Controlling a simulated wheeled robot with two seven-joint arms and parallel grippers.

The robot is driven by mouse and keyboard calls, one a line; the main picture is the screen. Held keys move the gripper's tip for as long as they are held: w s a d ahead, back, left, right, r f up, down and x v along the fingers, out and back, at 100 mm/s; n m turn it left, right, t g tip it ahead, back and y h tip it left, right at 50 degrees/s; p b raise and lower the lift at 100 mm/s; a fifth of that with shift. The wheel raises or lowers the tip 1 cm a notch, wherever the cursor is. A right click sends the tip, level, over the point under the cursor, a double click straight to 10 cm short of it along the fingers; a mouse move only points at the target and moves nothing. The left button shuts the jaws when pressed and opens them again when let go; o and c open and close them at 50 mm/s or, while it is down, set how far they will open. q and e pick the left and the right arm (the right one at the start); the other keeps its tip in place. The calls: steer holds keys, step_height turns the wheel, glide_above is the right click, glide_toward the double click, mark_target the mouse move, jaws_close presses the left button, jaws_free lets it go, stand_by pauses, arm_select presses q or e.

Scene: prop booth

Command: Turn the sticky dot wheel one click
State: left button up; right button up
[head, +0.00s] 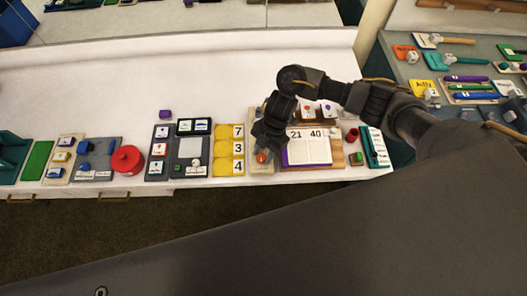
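My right arm comes in from the right, and its gripper (262,146) points down over a narrow pale board (257,112) on the white table. A small orange-red round piece (261,157) shows at the fingertips, on the near part of that board. It may be the sticky dot wheel, but it is too small and too covered to be sure. Whether the fingers touch it cannot be told, nor can the finger gap be seen. My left gripper is not in view.
The white table (190,75) is mostly bare behind the row of props. A red round object (127,159) sits further left. A grey side table (440,62) holds tools.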

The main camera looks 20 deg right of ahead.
steer(key=c, duration=0.6)
steer(key=n, duration=0.1)
steer(key=n+g+b, duration=0.1)
steer(key=n, duration=0.1)
steer(key=n+h+b, duration=0.1)
steer(key=shift+w+a+n, duration=0.15)
steer(key=shift+w+n, duration=0.1)
steer(key=shift+n, duration=0.15)
steer(key=n+b, duration=0.1)
steer(key=n+g+h+b, duration=0.1)
steer(key=n, duration=0.1)
steer(key=shift+a+f+n+h, duration=0.1)
steer(key=shift+a+n+h, duration=0.05)
steer(key=shift+n+h, duration=0.15)
steer(key=n+h+b, duration=0.1)
steer(key=n+b, duration=0.1)
steer(key=n+h+b, duration=0.1)
steer(key=n+b, duration=0.1)
steer(key=n, duration=0.1)
steer(key=shift+a, duration=0.2)
steer(key=shift+a+n+h+b, duration=0.15)
steer(key=shift+n+h+b, duration=0.55)
steer(key=shift+n+b, duration=1)
steer(key=shift+n+p, duration=0.35)
steer(key=shift+n, duration=0.25)
